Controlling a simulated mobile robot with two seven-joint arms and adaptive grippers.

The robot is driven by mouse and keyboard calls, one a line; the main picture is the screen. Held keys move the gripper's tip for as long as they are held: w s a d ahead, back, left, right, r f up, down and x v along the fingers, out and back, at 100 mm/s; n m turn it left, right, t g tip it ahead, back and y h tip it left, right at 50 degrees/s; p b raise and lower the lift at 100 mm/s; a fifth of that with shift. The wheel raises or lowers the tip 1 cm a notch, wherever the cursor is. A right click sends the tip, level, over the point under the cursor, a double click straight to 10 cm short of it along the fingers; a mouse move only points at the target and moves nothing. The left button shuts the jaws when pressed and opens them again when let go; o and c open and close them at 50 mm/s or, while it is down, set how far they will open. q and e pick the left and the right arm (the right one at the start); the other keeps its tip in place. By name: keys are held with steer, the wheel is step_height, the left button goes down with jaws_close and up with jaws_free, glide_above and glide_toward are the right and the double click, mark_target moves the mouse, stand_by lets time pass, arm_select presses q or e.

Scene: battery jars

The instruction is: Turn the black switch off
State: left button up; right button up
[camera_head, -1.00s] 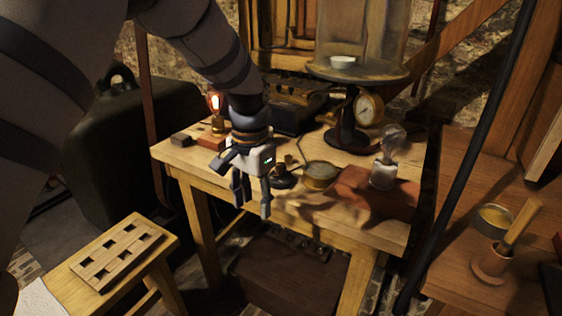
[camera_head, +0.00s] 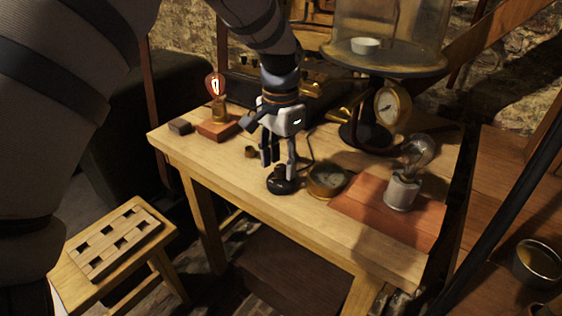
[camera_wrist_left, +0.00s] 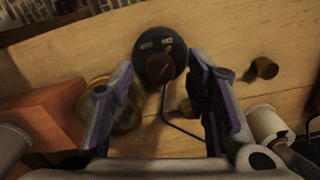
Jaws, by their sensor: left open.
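The black switch (camera_head: 282,187) is a small round black base on the wooden table, near its front edge. In the left wrist view the switch (camera_wrist_left: 150,38) shows two metal contacts and a brown knob, with a dark wire running from it. My left gripper (camera_head: 278,167) is open, pointing down just above the switch. In the left wrist view its fingers (camera_wrist_left: 160,68) stand apart, with the switch in line with the gap between them. I cannot tell whether the fingers touch it. My right gripper is not in view.
A lit bulb (camera_head: 215,86) stands on a wooden block at the left. A round brass instrument (camera_head: 327,181) sits just right of the switch. An unlit bulb (camera_head: 417,153) stands farther right. A glass jar stand with a gauge (camera_head: 391,105) is behind. The table front (camera_head: 215,165) is clear.

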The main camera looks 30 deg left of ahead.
arm_select(q)
steer(key=shift+f, duration=0.35)
steer(key=shift+c, duration=0.3)
jaws_close()
